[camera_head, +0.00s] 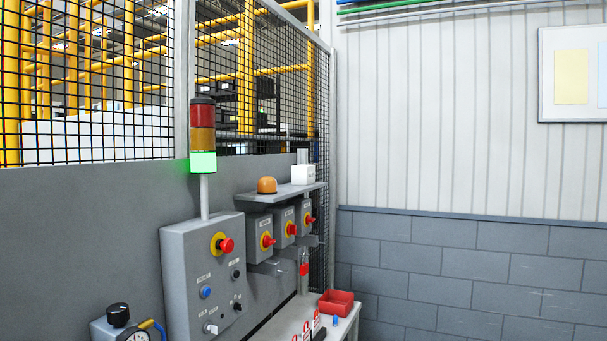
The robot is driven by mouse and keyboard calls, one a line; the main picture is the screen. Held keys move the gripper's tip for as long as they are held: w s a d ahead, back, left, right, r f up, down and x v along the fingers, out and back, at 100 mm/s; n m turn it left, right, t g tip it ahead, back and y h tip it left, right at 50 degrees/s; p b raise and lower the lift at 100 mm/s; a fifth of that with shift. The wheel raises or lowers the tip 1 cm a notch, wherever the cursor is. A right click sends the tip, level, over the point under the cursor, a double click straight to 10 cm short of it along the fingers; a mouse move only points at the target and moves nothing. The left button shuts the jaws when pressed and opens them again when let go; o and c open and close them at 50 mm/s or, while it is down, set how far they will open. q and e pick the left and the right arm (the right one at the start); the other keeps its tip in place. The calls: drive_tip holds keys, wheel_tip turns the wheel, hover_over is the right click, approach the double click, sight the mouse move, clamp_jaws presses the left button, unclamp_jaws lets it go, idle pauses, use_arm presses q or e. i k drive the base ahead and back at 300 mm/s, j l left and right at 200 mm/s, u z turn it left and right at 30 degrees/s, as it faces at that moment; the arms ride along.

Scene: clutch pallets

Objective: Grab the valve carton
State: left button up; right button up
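A small white box (303,174) sits on the right part of a narrow grey shelf (266,196) along the fence. It has faint dark marks on one face, too small to read, so I cannot tell whether it is the valve carton. No other carton shows clearly. Neither of my grippers is in view.
A grey control panel (204,275) with a red stop button and a lit green stack light (203,161) stands at centre left. Below right, a light bench (350,318) holds a red bin (336,302). An orange dome (267,185) shares the shelf. A block wall (470,270) closes the right.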

sight(302, 176)
drive_tip(key=i+l+u, duration=0.3)
drive_tip(key=i+l, duration=1.05)
drive_tip(key=i, duration=0.4)
drive_tip(key=i+l+u, duration=0.25)
drive_tip(key=i+l, duration=1.35)
drive_tip(key=l, duration=0.2)
